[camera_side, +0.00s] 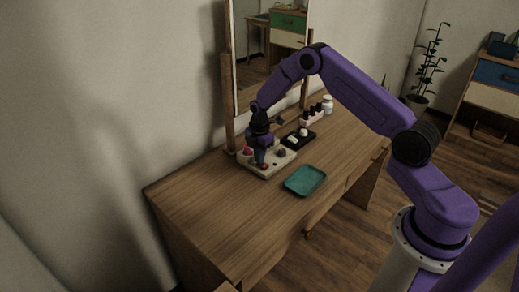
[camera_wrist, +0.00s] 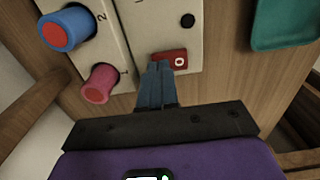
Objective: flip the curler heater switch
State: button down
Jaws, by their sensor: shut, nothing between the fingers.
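The curler heater is a cream box (camera_side: 250,164) on the wooden dressing table, and its top panel (camera_wrist: 150,25) fills the upper left of the wrist view. A red rocker switch (camera_wrist: 180,60) with a white "O" mark sits near the panel's edge. My gripper (camera_wrist: 160,68) is shut and empty, with its bluish fingertips at the switch's left part, covering some of it. I cannot tell whether they touch it. In the side view my gripper (camera_side: 261,162) points down over the box.
A small black round part (camera_wrist: 187,20) sits on the panel beyond the switch. A teal tray (camera_side: 305,180) lies right of the box. A black tray (camera_side: 299,139) and several small bottles (camera_side: 312,116) stand behind. A mirror (camera_side: 268,50) rises at the back. The table's left front is clear.

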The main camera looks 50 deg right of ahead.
aim_at(262, 165)
jog(key=shift+f, duration=0.15)
jog(key=shift+f, duration=0.15)
dwell(0.4)
jog(key=shift+s, duration=0.15)
jog(key=shift+s+r, duration=0.3)
jog(key=shift+s, duration=0.25)
notch_tip(262, 165, up, 14)
dwell(0.7)
